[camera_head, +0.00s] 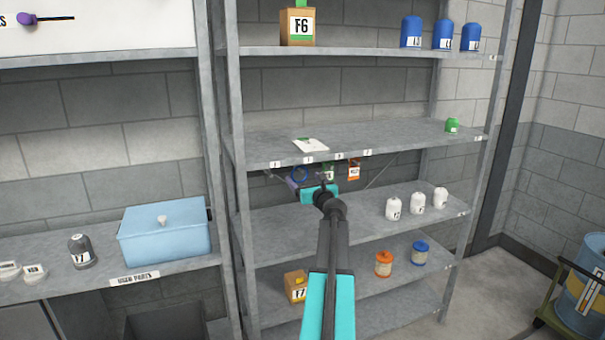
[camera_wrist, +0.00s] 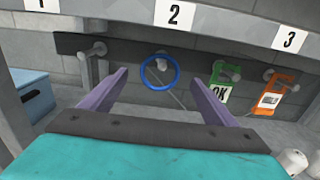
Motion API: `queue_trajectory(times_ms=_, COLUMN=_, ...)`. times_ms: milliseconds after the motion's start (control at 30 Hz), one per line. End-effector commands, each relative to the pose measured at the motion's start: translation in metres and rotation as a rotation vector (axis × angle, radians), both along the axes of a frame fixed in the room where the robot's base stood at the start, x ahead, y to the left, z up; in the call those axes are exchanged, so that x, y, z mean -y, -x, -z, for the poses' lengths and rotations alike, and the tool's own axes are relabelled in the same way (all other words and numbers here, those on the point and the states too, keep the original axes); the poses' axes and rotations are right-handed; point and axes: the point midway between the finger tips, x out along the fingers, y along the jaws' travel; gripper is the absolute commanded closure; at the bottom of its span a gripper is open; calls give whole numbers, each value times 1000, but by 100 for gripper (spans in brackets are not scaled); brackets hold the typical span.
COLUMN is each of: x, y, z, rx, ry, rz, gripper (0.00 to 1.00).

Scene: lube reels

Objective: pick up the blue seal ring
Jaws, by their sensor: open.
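The blue seal ring (camera_wrist: 145,80) hangs on a peg under the shelf label 2, between and beyond my finger tips in the wrist view. Nothing is between the fingers. The ring looks apart from both fingers.
A green OK tag (camera_wrist: 220,84) and an orange tag (camera_wrist: 274,95) hang on pegs to the right of the ring. The shelf edge (camera_wrist: 215,22) runs just above the pegs. White bottles (camera_head: 417,203) stand on the shelf below, at right. A blue box (camera_head: 165,240) stands at left.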

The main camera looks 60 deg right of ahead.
Motion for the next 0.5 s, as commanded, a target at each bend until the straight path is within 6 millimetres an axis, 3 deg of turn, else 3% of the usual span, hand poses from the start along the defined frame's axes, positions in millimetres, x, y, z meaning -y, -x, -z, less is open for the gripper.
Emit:
queue_trajectory(times_ms=233, x=16, y=-19, z=-2, rx=-1, ry=1, rz=0, gripper=19)
queue_trajectory(times_ms=500, x=21, y=-26, z=-1, rx=-1, ry=1, rz=1, gripper=19)
